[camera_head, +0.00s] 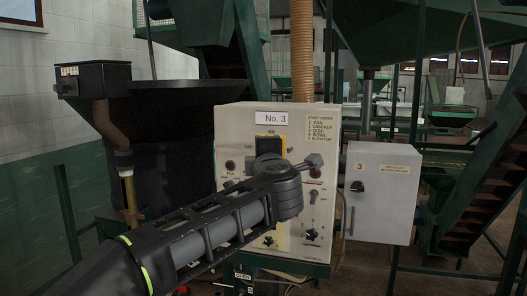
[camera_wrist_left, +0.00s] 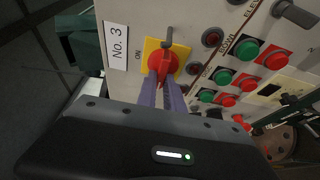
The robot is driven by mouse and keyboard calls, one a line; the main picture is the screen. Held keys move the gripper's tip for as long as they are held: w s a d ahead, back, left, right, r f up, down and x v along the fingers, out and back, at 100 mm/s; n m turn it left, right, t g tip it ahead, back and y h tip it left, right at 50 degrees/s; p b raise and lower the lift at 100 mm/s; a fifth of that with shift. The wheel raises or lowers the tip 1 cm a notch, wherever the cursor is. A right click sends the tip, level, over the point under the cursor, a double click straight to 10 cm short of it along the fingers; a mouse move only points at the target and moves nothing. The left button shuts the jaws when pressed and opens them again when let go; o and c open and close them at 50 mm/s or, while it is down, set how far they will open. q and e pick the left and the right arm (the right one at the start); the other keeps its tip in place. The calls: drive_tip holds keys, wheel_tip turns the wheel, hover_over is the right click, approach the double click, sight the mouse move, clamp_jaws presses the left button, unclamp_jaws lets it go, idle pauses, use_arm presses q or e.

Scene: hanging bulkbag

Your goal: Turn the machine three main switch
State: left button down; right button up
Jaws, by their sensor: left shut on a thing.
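The No. 3 control box (camera_head: 235,155) stands in the middle of the head view, with its white label at the top. In the left wrist view its main switch is a red rotary knob (camera_wrist_left: 166,62) on a yellow plate (camera_wrist_left: 151,46), with "ON" printed beside it. My left gripper (camera_wrist_left: 164,84) is shut on the red knob, one purple finger at each side. In the head view my left arm reaches in from the lower left, and the gripper (camera_head: 270,147) covers most of the switch. My right gripper is in neither view.
Red and green buttons (camera_wrist_left: 245,50) fill the panel close to the switch. A grey box (camera_head: 395,210) marked 3, with a black knob, is at the right.

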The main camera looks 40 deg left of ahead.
use_arm(q)
drive_tip(key=c, duration=1.5)
unclamp_jaws()
drive_tip(key=shift+o, duration=0.2)
drive_tip(key=b+v, duration=0.2)
drive_tip(key=v, duration=0.5)
drive_tip(key=shift+s+d, duration=0.2)
drive_tip(key=shift+s, duration=0.15)
